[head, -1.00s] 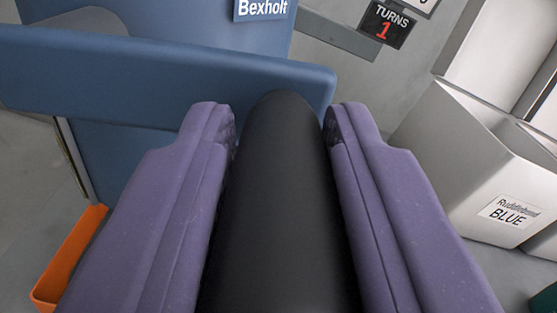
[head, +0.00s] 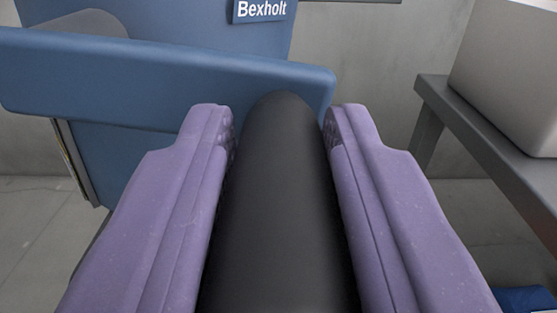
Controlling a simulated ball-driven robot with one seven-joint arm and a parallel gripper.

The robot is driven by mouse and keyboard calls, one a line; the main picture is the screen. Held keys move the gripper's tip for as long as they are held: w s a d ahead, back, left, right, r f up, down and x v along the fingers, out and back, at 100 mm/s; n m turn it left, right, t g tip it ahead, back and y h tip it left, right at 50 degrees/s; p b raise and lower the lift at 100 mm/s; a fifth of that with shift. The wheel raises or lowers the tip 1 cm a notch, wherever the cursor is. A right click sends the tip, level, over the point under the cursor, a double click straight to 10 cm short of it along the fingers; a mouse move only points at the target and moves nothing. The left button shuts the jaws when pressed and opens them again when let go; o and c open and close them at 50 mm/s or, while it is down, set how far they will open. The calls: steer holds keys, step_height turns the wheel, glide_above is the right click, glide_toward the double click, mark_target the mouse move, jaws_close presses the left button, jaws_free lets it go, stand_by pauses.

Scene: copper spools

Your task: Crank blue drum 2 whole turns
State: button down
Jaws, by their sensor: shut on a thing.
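The blue drum (head: 200,165) fills the upper left of the head view and carries a blue label reading "Bexholt" (head: 262,10). A blue crank arm (head: 150,75) runs across its front, from the upper left to the crank handle. The black crank handle (head: 278,200) points toward me from the right end of the arm. My gripper (head: 281,125) is shut on the handle, with one purple finger on each side of it. The far side of the handle is hidden. No turn counter shows now.
A dark grey table or bench (head: 490,145) stands at the right, with a pale box (head: 510,75) on it. A blue thing (head: 526,298) shows in part at the lower right corner. A grey wall (head: 370,60) stands behind, and grey floor (head: 35,235) is bare at the left.

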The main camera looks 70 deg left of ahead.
steer(key=shift+f, duration=0.15)
steer(key=c, duration=0.8)
jaws_free()
steer(key=shift+c, duration=0.2)
steer(key=v, duration=0.7)
steer(key=shift+d, duration=0.4)
